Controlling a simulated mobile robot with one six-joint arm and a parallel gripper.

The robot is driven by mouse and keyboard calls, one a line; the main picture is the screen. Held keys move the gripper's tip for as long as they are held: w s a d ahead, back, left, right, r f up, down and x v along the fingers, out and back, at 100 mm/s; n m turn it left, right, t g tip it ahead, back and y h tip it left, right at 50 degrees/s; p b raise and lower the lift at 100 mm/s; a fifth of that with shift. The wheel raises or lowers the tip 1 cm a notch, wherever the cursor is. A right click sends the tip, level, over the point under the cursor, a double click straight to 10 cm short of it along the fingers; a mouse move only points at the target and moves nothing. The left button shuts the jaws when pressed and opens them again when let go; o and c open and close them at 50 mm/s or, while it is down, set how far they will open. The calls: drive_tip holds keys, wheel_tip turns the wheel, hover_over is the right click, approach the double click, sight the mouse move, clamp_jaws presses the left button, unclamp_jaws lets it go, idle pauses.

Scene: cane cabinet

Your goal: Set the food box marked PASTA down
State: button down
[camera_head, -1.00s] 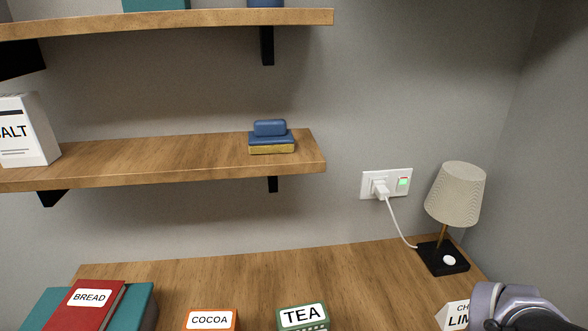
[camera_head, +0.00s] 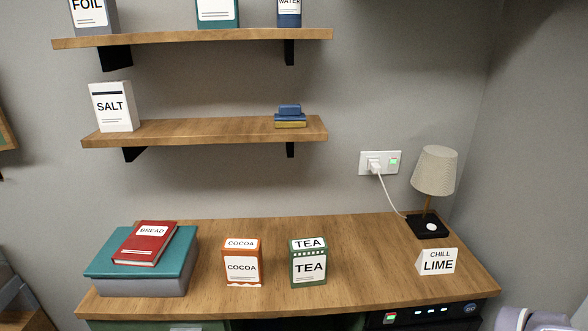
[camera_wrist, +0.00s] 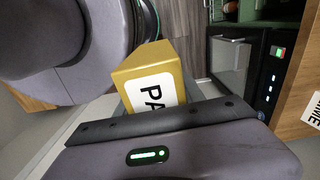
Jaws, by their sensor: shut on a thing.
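The food box (camera_wrist: 155,80) is yellow with a white label on which the letters "PA" show; the rest of the label is hidden. It shows only in the wrist view, between the jaws of my gripper (camera_wrist: 150,95), which is shut on it. In the head view only a part of my arm shows at the bottom right corner; the box is not in that view.
The lower shelf (camera_head: 200,130) has bare room between SALT (camera_head: 112,118) and blue items.

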drive_tip(key=w+a+f+n, duration=0.2)
drive_tip(key=w+a+n, duration=0.3)
drive_tip(key=w+n, duration=0.5)
drive_tip(key=w+a+f+n, duration=0.1)
drive_tip(key=w+a+n, duration=0.55)
drive_tip(key=w, duration=0.85)
drive_tip(key=s+f, duration=0.3)
drive_tip(key=f, duration=0.2)
drive_tip(key=shift+s+f+n, duration=0.25)
drive_tip(key=shift+s+n, duration=0.1)
